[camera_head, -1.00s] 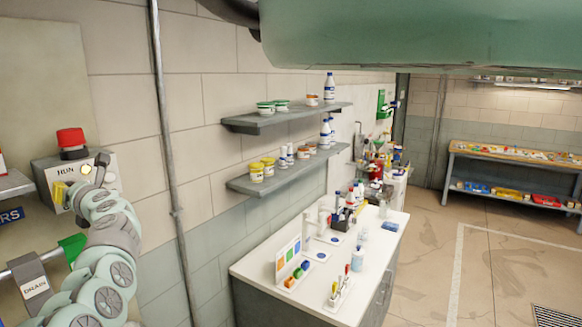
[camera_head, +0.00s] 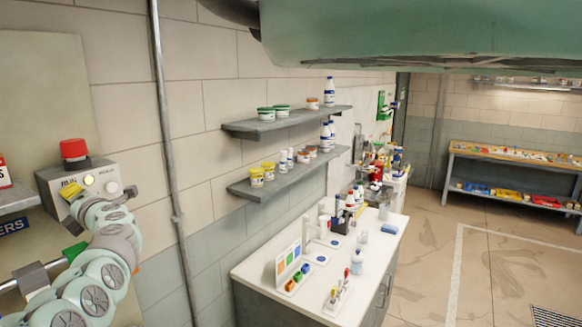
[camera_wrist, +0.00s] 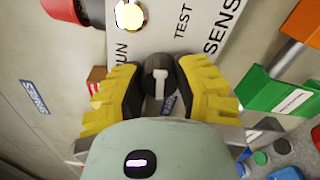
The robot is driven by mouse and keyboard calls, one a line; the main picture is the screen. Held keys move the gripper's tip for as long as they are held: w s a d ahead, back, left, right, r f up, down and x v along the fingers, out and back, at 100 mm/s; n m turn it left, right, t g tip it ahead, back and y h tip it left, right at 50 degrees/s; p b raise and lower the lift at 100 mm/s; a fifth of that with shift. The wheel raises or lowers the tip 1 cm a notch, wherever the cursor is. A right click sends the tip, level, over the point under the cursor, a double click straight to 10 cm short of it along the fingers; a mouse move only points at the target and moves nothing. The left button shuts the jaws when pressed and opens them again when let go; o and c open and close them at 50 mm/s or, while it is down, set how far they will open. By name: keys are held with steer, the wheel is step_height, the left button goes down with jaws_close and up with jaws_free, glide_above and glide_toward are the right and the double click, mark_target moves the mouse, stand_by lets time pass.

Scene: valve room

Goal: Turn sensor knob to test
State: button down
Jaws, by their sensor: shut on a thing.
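The sensor box (camera_head: 85,184) is a light panel on the wall at the left, with lit round lamps on its front. In the wrist view its panel (camera_wrist: 212,45) carries the words RUN, TEST and part of SENS. A black round knob (camera_wrist: 158,76) with a white pointer bar sits below these words. My gripper (camera_wrist: 160,92) has yellow fingers with dark pads, one on each side of the knob, shut on it. I cannot tell surely which label the pointer faces. In the head view my arm covers the knob, and a yellow finger shows at the box's lower left.
A red button (camera_head: 74,150) sits on top of the box. A green handle (camera_wrist: 275,92) and an orange part (camera_wrist: 304,20) are close right of my gripper in the wrist view. A vertical pipe (camera_head: 167,110) runs right of the box. A white-topped counter (camera_head: 255,262) stands farther right.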

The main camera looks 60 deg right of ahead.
steer(key=shift+m+p, duration=0.4)
steer(key=shift+m, duration=0.6)
steer(key=c, duration=0.6)
jaws_free()
